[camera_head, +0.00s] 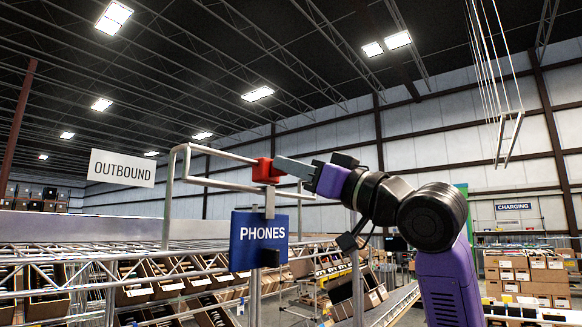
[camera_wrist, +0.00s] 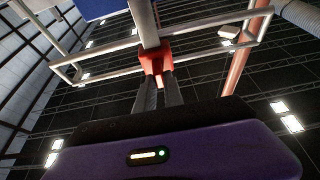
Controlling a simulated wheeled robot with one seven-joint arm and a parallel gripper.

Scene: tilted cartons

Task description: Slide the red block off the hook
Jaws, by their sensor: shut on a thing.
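The red block (camera_head: 267,171) sits around a grey metal bar near the middle of the head view, above the blue PHONES sign. It also shows in the wrist view (camera_wrist: 155,60), between my fingertips. My gripper (camera_head: 278,168) comes from the right and is shut on the red block. Its fingers (camera_wrist: 158,92) reach up to the block in the wrist view. The hook is a grey tube frame (camera_head: 220,184); its bent end stands to the left of the block. Where the bar passes through the block is hidden.
The blue PHONES sign (camera_head: 259,240) hangs just below the block. A white OUTBOUND sign (camera_head: 122,168) is at the left. Racks of tilted cartons (camera_head: 170,285) fill the space below. Stacked boxes (camera_head: 527,275) stand at the far right. The air above the hook is clear.

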